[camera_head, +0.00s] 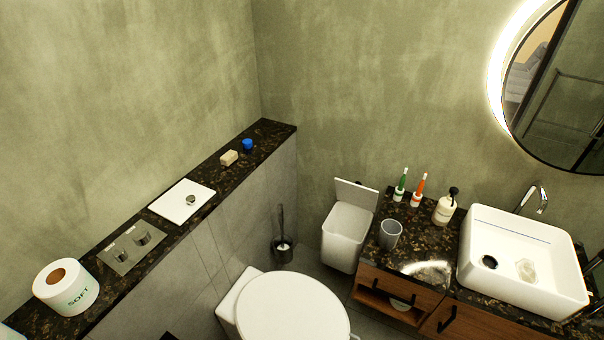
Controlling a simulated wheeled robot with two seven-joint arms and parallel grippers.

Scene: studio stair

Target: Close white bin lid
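The white bin (346,238) stands on the floor in the corner, between the toilet and the vanity. Its white lid (355,196) is raised, tilted up at the back edge against the wall side, so the top of the bin is open. The bin looks empty from here, though its bottom is hard to see. Neither of my grippers shows in the head view.
The white toilet (292,305) with its lid down is left of the bin. The dark vanity counter (410,240) on the right carries a grey cup (390,234), toothbrushes, a soap dispenser (445,208) and a basin (522,262). A toilet brush (282,248) stands by the ledge wall.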

